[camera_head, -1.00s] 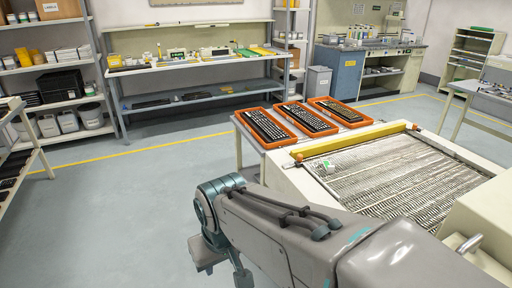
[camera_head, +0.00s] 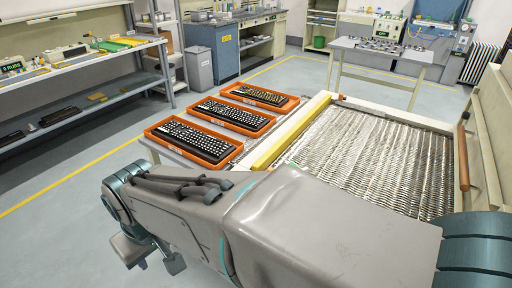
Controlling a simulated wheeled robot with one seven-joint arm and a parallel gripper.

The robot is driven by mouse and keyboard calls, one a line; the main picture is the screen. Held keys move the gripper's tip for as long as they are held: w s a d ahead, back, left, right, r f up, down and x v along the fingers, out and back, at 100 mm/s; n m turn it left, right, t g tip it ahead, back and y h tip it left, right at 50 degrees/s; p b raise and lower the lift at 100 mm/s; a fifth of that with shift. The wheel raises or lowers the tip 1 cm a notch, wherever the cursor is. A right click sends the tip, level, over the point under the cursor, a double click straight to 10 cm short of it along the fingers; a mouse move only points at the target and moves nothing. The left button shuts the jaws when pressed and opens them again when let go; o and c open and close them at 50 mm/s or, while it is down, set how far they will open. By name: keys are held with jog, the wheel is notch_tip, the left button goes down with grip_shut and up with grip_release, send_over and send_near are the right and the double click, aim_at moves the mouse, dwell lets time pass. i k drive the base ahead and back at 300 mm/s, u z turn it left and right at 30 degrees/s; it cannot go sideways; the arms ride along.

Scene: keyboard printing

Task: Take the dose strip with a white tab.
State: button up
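I cannot make out a dose strip with a white tab in the head view. A small green-and-white item (camera_head: 291,163) shows at the near left edge of the wire-mesh belt, mostly hidden behind my arm; it is too small to identify. My arm reaches across the lower picture to the left. Grey and teal parts at its far end, perhaps my gripper (camera_head: 150,256), hang low over the floor at the lower left. I cannot tell their opening, and I see nothing held there.
Three orange trays with keyboards (camera_head: 195,139) stand on a table left of the mesh belt (camera_head: 385,160), by a yellow bar (camera_head: 291,131). A shelf bench (camera_head: 90,60) stands at the left, and a table with small parts (camera_head: 380,48) at the back. Floor at the left is clear.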

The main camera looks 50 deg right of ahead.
aim_at(306, 169)
jog(key=z, duration=1)
jog(key=i, duration=1)
jog(key=z, duration=1)
